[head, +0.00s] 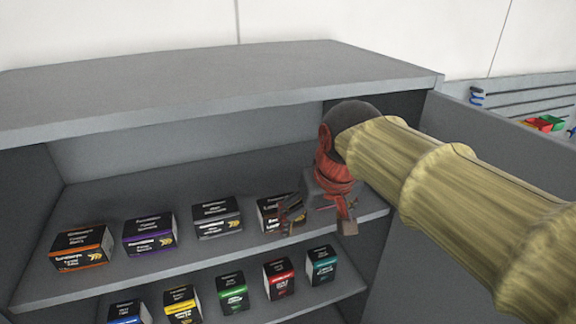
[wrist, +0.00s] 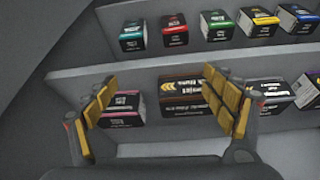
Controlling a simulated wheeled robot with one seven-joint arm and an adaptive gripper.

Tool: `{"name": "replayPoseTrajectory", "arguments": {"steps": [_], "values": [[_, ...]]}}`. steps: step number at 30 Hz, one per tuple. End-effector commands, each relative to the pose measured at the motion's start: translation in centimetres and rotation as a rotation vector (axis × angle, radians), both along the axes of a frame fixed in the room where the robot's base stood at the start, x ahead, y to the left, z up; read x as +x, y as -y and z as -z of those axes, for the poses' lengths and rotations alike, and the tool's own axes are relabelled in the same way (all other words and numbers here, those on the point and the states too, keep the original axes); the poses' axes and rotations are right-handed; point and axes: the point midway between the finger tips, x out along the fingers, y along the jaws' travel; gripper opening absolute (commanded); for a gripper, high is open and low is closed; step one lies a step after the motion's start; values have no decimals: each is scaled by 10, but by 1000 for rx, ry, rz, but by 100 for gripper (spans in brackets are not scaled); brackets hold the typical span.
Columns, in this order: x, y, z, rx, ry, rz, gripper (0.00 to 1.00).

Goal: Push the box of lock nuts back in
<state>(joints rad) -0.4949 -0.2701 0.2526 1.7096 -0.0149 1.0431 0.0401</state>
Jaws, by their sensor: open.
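The brown-banded dark box (wrist: 182,104), which seems to be the lock nuts by its small lettering, stands on the upper shelf. In the wrist view, which looks upside down, it appears larger than its neighbours and close to the shelf's front edge. In the head view the same box (head: 270,212) is partly covered by my gripper (head: 320,216). My gripper is open and empty at the shelf front. In the wrist view its fingers (wrist: 155,96) stand apart, with the brown-banded box between them in the picture. I cannot tell whether they touch it.
A pink-banded box (wrist: 122,108) stands beside it, hidden in the head view. White (head: 215,217), purple (head: 150,234) and orange (head: 80,249) boxes stand on the other side. The lower shelf holds several boxes, including a teal one (head: 321,264). The cabinet's grey side panel (head: 510,150) is at right.

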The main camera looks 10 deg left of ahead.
Motion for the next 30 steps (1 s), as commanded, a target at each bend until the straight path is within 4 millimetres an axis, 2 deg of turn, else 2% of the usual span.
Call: {"name": "replayPoseTrajectory", "arguments": {"steps": [1,3,8,22,30], "values": [[5,-17,-17,-4,-6,-25,89],[9,-34,-27,-5,-9,-47,93],[13,-55,-35,-7,-12,-74,100],[15,-58,-31,-8,-14,-77,100],[26,-64,0,-10,-15,-76,100]]}}
